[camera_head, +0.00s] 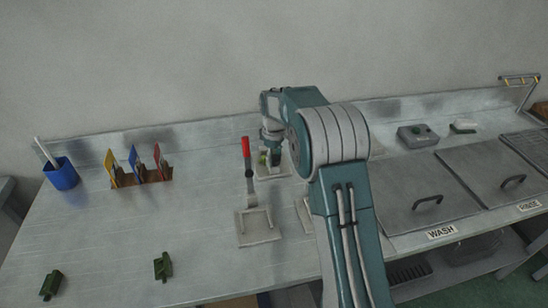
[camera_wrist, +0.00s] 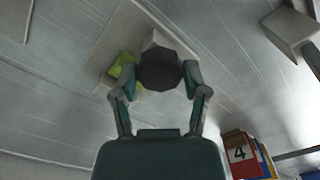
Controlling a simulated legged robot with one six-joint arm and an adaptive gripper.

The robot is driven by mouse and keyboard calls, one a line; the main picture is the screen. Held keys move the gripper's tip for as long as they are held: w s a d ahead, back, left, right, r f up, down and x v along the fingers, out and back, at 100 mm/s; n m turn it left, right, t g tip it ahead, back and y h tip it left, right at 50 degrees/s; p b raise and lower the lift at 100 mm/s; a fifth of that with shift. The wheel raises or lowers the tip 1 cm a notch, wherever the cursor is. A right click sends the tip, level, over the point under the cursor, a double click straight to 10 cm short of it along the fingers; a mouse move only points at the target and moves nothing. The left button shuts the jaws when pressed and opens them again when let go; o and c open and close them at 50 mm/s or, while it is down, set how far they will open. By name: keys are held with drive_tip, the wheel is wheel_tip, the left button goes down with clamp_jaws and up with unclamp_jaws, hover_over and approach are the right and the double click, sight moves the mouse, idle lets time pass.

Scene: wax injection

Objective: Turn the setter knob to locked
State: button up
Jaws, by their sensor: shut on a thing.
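The setter knob (camera_wrist: 160,70), a dark, many-sided round piece, sits between the two fingers of my gripper (camera_wrist: 161,78) in the wrist view. The fingers are shut on it, one on each side. A yellow-green piece (camera_wrist: 122,67) shows just left of the knob, and a pale block (camera_wrist: 156,41) shows behind it. In the head view my gripper (camera_head: 272,158) points down at the bench over a small plate (camera_head: 272,176), with a green piece (camera_head: 263,158) beside it. My arm hides part of this spot, and the knob's marking cannot be read.
A red-handled lever (camera_head: 246,148) on a plate stands just left of my gripper. Further left are a rack (camera_head: 145,176) with coloured cards and a blue cup (camera_head: 61,174). Two dark green pieces lie at the front left. Lidded WASH and RINSE tanks are right.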

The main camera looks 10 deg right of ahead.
sight(273, 158)
drive_tip(key=shift+f, duration=0.15)
drive_tip(key=o, duration=1.1)
drive_tip(key=shift+w, duration=0.1)
drive_tip(key=shift+o, duration=0.2)
wheel_tip(273, 158, up, 12)
drive_tip(key=shift+a, duration=0.1)
